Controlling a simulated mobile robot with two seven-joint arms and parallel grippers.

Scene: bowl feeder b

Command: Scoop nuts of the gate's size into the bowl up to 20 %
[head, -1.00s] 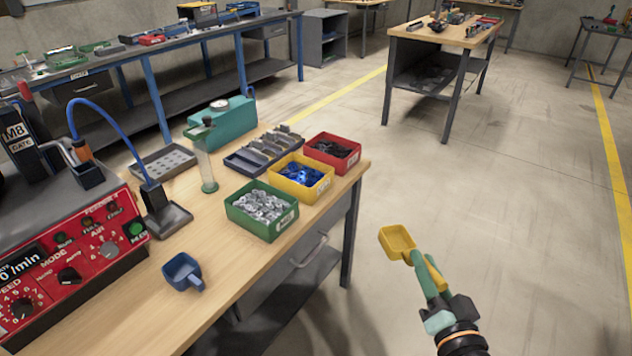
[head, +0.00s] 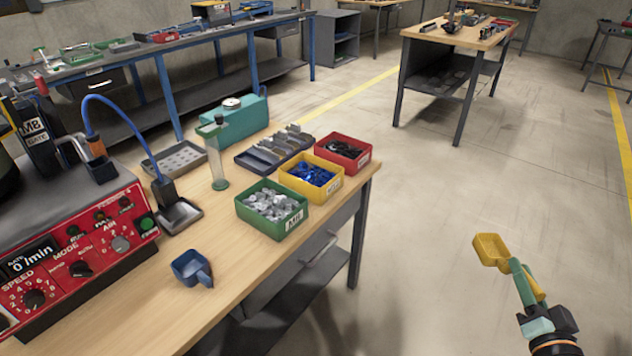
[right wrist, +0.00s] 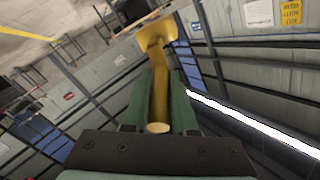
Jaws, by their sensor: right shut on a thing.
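My right gripper (head: 527,285) is shut on the handle of a yellow scoop (head: 491,250), out over the floor to the right of the bench. The scoop also shows in the right wrist view (right wrist: 158,70), its handle between the green fingers (right wrist: 160,110). The gate label (head: 36,130) on the dark post reads M8. A green bin (head: 290,227) of grey metal nuts, with a label that seems to read M8, stands near the bench's right edge. Behind it are a yellow bin (head: 333,185) of blue parts and a red bin (head: 357,161) of dark parts. My left gripper is not in view.
A blue scoop (head: 187,267) lies on the wooden bench (head: 225,300). The red control panel (head: 75,260) is at the left. Open floor lies right of the bench.

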